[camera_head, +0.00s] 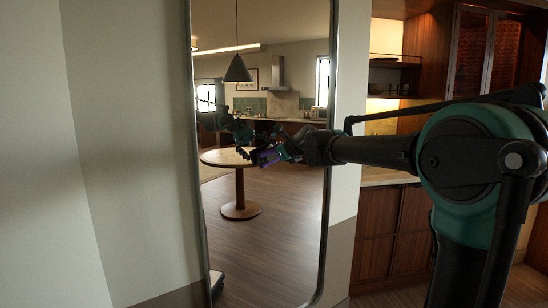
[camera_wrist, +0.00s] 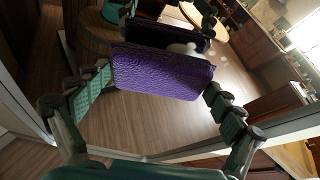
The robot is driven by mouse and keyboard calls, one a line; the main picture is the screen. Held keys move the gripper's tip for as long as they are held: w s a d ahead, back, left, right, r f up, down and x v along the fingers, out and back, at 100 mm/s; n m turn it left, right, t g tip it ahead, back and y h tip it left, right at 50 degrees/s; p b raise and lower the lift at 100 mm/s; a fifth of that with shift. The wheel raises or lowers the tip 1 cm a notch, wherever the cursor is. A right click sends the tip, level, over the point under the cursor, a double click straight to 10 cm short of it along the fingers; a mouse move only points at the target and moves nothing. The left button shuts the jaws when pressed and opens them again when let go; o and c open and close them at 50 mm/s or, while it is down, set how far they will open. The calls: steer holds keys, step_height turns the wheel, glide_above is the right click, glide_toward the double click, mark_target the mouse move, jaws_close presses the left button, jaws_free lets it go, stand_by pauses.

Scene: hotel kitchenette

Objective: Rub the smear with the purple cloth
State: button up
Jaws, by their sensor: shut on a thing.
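My gripper (camera_head: 283,152) is shut on the purple cloth (camera_head: 267,157), in front of the tall mirror (camera_head: 285,245). In the wrist view the cloth (camera_wrist: 160,74) is a thick, textured purple pad between the two green-and-black fingers of my gripper (camera_wrist: 158,88). A whitish, cloudy smear (camera_wrist: 187,48) shows on the mirror just beyond the cloth's upper edge, partly hidden by it. The dark reflection of my gripper and cloth lies close behind the cloth. I cannot tell whether the cloth touches the glass. The smear is not clear in the head view.
The mirror has a dark, rounded frame (camera_head: 328,200). It reflects a round wooden table (camera_head: 240,209), a pendant lamp (camera_head: 237,70) and a kitchen. A pale wall (camera_head: 110,150) is at left. Wooden cabinets (camera_head: 385,235) with a counter and shelves stand at right.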

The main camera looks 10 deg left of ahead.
steer(key=shift+w+a, duration=0.4)
steer(key=shift+w, duration=0.1)
steer(key=shift+w+d, duration=0.1)
steer(key=w+d, duration=0.4)
steer(key=d, duration=0.1)
steer(key=shift+w+d, duration=0.25)
steer(key=shift+w, duration=0.05)
stand_by(0.8)
steer(key=shift+a, duration=0.1)
steer(key=shift+s+a, duration=1.2)
steer(key=shift+a, duration=0.2)
steer(key=shift+s+a, duration=1.2)
steer(key=shift+a, duration=0.2)
steer(key=shift+w, duration=0.1)
